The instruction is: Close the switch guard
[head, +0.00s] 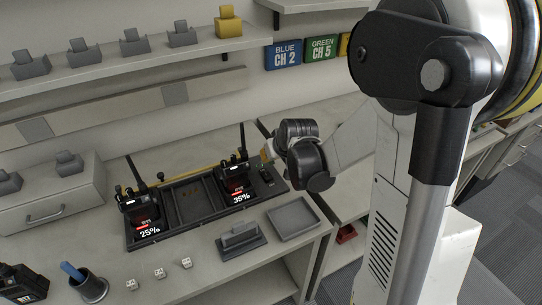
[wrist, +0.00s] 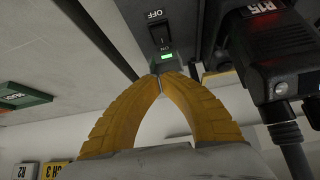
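The switch (wrist: 160,34) is a dark rocker on a black panel, with OFF lettering beside it and a lit green lamp (wrist: 168,57) below it in the wrist view. In the head view the switch panel (head: 267,177) is at the right end of the charging dock. My gripper (wrist: 162,72) has its yellow fingers brought together at the tips, just below the green lamp. In the head view my gripper (head: 266,158) is right above the panel's back end. I cannot make out the guard clearly; the fingertips may cover part of it.
A radio reading 35% (head: 237,180) stands close to the left of the switch panel; it looms at right in the wrist view (wrist: 270,50). Another radio reading 25% (head: 142,212) sits at the dock's left end. A grey tray (head: 293,220) lies in front.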

